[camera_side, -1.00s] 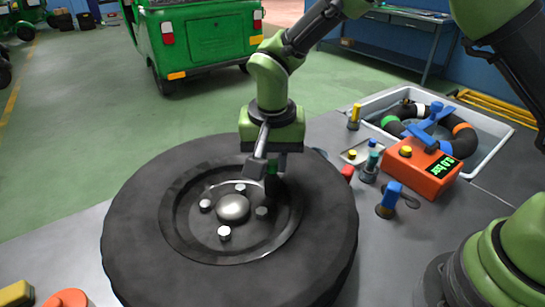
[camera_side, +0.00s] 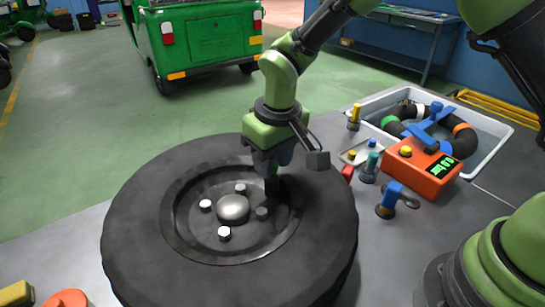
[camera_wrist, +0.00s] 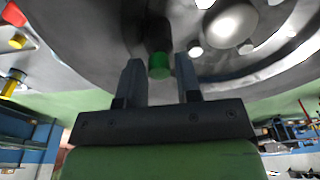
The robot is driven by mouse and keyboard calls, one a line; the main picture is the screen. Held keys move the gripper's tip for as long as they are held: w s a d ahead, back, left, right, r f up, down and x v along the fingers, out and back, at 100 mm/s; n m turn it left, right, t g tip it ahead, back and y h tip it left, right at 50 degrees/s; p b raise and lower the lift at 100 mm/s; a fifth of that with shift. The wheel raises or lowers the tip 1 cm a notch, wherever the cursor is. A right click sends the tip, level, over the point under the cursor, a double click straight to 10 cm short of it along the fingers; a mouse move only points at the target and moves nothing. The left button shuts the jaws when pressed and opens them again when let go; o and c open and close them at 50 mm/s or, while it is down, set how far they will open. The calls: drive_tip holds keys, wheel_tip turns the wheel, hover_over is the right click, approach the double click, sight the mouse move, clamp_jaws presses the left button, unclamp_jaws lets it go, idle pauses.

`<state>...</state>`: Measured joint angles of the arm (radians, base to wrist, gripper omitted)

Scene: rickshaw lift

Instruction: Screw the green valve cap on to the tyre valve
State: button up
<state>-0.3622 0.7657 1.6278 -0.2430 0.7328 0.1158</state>
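The big black tyre (camera_side: 130,225) lies flat on the bench with its grey wheel rim facing up. The green valve cap (camera_wrist: 159,66) sits at the end of the dark valve stem (camera_wrist: 157,34) in the wrist view. My gripper (camera_wrist: 158,60) has a finger on either side of the cap, with a narrow gap showing at each side, so it looks open. In the side view my gripper (camera_side: 272,183) points down over the right part of the rim and mostly hides the cap and valve. How far the cap is threaded cannot be told.
An orange gauge box (camera_side: 425,173) stands on the bench to the right, near a grey water basin (camera_side: 497,150) holding an inner tube. Blue-handled and yellow-capped tools stand between tyre and box. A green rickshaw (camera_side: 205,45) is behind.

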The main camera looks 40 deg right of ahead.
drive_tip(key=n, duration=0.4)
drive_tip(key=n+y, duration=0.1)
drive_tip(key=n, duration=0.4)
drive_tip(key=shift+g, duration=0.3)
drive_tip(key=c, duration=0.5)
